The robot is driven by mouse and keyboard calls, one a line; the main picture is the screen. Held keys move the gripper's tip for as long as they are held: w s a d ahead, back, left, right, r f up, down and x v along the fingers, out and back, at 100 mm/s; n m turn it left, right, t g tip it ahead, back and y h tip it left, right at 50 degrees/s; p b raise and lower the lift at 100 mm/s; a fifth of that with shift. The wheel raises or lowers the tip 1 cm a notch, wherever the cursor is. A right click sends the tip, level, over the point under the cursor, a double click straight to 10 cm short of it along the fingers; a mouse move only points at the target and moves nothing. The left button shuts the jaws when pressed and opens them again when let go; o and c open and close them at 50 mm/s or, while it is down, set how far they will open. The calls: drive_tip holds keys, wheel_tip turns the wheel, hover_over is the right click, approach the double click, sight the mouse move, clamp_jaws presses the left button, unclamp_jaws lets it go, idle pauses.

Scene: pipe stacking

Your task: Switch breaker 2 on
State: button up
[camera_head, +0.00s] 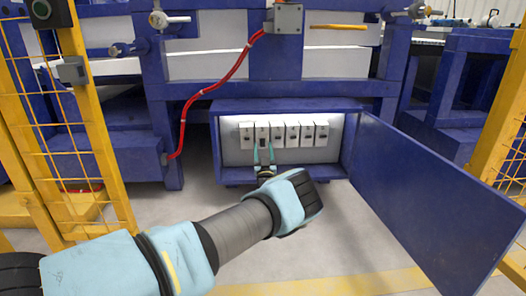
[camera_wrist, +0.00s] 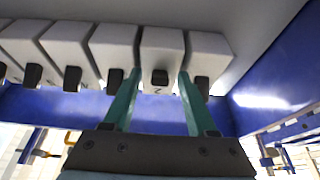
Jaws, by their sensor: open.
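A row of several white breakers sits in an open blue cabinet (camera_head: 290,104). Breaker 2 (camera_head: 262,128) is second from the left in the head view. In the wrist view breaker 2 (camera_wrist: 162,45) is second from the right, with a mark like a 2 by its dark switch (camera_wrist: 160,76). That switch sits differently from its neighbours' switches, with the mark showing below it. My gripper (camera_head: 263,150) is open in front of breaker 2. In the wrist view its teal fingertips (camera_wrist: 159,76) stand on either side of the switch; contact cannot be told.
The cabinet's blue door (camera_head: 435,190) is swung open to the right. A neighbouring breaker (camera_wrist: 210,55) is close beside one finger. A red cable (camera_head: 210,88) hangs left of the cabinet, and a yellow fence (camera_head: 95,130) stands at the left.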

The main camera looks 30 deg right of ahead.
sight(263, 140)
clamp_jaws()
idle(0.3)
drive_tip(key=shift+r+p, duration=0.1)
drive_tip(key=shift+p, duration=0.2)
drive_tip(key=g+p, duration=0.1)
drive_tip(key=p, duration=0.1)
drive_tip(key=r+p, duration=0.1)
drive_tip(key=p, duration=0.1)
drive_tip(key=shift+s+a+r+g+y+p, duration=0.1)
drive_tip(key=shift+s+r+g+y+p, duration=0.05)
drive_tip(key=shift+r+g+y+p, duration=0.2)
drive_tip(key=r+g+y+p, duration=0.1)
drive_tip(key=g+p, duration=0.1)
drive_tip(key=p, duration=0.3)
drive_tip(key=shift+s, duration=0.1)
drive_tip(key=g+p, duration=0.1)
drive_tip(key=p, duration=0.1)
drive_tip(key=r+g+y+p, duration=0.1)
drive_tip(key=g, duration=0.1)
drive_tip(key=shift+g+y+p, duration=0.25)
drive_tip(key=shift+p, duration=0.1)
drive_tip(key=shift+r+g+y+p, duration=0.25)
drive_tip(key=shift+g+y+p, duration=0.4)
drive_tip(key=shift+g, duration=0.95)
